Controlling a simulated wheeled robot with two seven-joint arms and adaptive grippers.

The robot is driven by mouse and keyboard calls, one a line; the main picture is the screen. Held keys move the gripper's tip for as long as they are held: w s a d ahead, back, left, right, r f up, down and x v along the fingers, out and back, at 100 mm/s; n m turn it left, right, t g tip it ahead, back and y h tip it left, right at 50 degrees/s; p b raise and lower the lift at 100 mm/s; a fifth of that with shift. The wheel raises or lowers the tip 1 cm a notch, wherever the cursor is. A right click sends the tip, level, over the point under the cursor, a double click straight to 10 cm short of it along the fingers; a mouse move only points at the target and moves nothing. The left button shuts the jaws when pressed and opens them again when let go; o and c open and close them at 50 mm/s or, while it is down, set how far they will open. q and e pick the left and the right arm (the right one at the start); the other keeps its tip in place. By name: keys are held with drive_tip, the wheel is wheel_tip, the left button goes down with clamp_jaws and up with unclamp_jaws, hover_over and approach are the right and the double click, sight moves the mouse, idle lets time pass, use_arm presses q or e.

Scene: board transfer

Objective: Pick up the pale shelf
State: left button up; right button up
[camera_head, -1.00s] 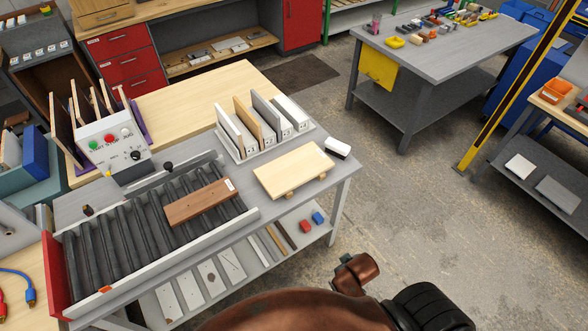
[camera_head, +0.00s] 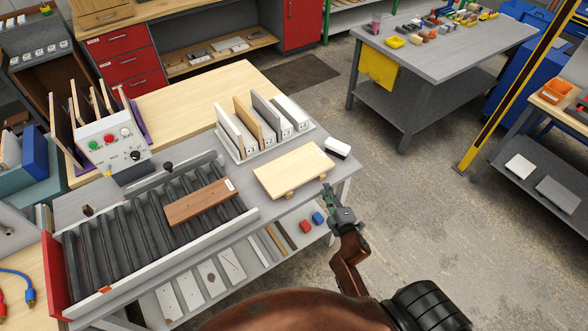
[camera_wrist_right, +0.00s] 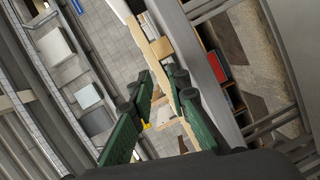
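The pale shelf (camera_head: 293,169) is a flat light-wood board on the grey table. It lies raised on two small wooden blocks, one showing at its front edge (camera_head: 291,194). My right gripper (camera_head: 327,192) is just off the table's right edge, near the shelf's front right corner, and apart from it. My left gripper is not in view.
A white rack (camera_head: 252,150) with upright boards stands behind the shelf. A black-and-white block (camera_head: 337,149) sits at the table's right corner. A dark brown board (camera_head: 200,202) lies on the roller conveyor (camera_head: 130,236) to the left. The floor to the right is clear.

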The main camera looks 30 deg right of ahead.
sight(304, 182)
drive_tip(key=w+a+n+y, duration=0.1)
drive_tip(key=w+a+n+t+y, duration=0.1)
drive_tip(key=a+n, duration=0.1)
drive_tip(key=a+n+y, duration=0.1)
drive_tip(key=n, duration=0.1)
drive_tip(key=shift+w+a+t, duration=0.4)
drive_tip(key=w, duration=0.7)
drive_tip(key=shift+w+a+f, duration=0.1)
drive_tip(key=shift+w+a, duration=0.05)
drive_tip(key=shift+w, duration=0.1)
clamp_jaws()
